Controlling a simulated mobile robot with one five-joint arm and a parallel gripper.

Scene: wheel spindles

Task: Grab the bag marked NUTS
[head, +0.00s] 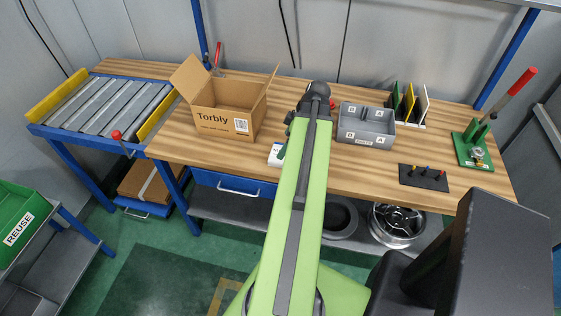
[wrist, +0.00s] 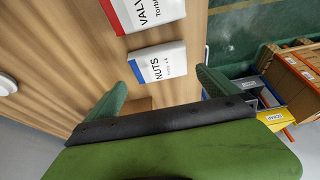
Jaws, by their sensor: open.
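The bag marked NUTS (wrist: 160,62) is a small white packet with a blue stripe at one end. In the wrist view it lies on the wooden bench top, ahead of and between the fingers of my gripper (wrist: 162,80). My gripper is open, its two green fingers apart, with nothing seen between them. In the head view a white packet (head: 275,156) shows on the bench just left of my arm; its label is too small to read there. My arm hides most of the gripper in that view.
In the head view an open Torbly carton (head: 222,118) stands left of my arm, and a grey divided bin (head: 365,139) stands right. The bench's front edge is near.

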